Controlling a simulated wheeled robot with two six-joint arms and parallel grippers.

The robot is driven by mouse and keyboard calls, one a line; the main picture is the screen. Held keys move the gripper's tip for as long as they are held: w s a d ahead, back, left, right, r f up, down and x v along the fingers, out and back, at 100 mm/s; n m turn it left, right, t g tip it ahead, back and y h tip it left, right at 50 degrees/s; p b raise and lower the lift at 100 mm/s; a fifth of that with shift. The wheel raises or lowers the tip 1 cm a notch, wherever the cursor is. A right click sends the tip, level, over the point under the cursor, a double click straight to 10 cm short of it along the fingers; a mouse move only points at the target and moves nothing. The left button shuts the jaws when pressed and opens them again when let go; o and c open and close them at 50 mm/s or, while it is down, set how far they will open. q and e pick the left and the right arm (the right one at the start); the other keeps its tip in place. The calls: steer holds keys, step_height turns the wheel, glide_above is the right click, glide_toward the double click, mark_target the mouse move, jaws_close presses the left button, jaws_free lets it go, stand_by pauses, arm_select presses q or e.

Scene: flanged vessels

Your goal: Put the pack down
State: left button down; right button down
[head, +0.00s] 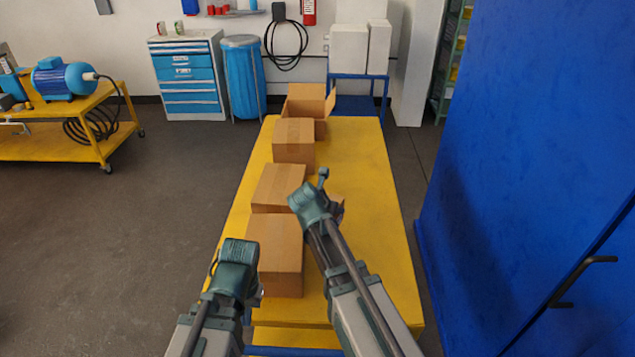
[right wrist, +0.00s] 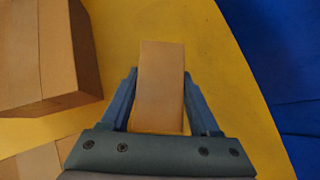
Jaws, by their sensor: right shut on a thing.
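The pack, a small brown carton (right wrist: 160,85), is between the two fingers of my right gripper (right wrist: 160,76) in the right wrist view. The fingers press on its two sides. In the head view only a corner of the pack (head: 338,201) shows past my right wrist. It is over the yellow table (head: 362,160), right of the row of boxes. I cannot tell whether its underside touches the table. My left gripper (head: 257,294) is low by the left edge of the nearest box (head: 276,262). Its fingers are mostly hidden behind my wrist.
Closed cartons (head: 279,187) (head: 293,145) and an open carton (head: 308,104) line the table's left side. The table's right half is clear. A tall blue cabinet (head: 540,130) stands close to the right. A yellow cart (head: 70,145) with a motor is far left.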

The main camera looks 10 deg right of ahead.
steer(key=w+f+b, duration=0.1)
steer(key=w, duration=0.4)
steer(key=w+d+f+b, duration=0.1)
steer(key=w+f+b, duration=0.1)
steer(key=w, duration=0.3)
steer(key=w+d+f+b, duration=0.1)
steer(key=w+f+b, duration=0.1)
steer(key=w, duration=0.3)
steer(key=shift+w+d, duration=0.2)
steer(key=shift+w, duration=0.2)
steer(key=shift+f, duration=0.15)
steer(key=shift+c, duration=0.6)
jaws_free()
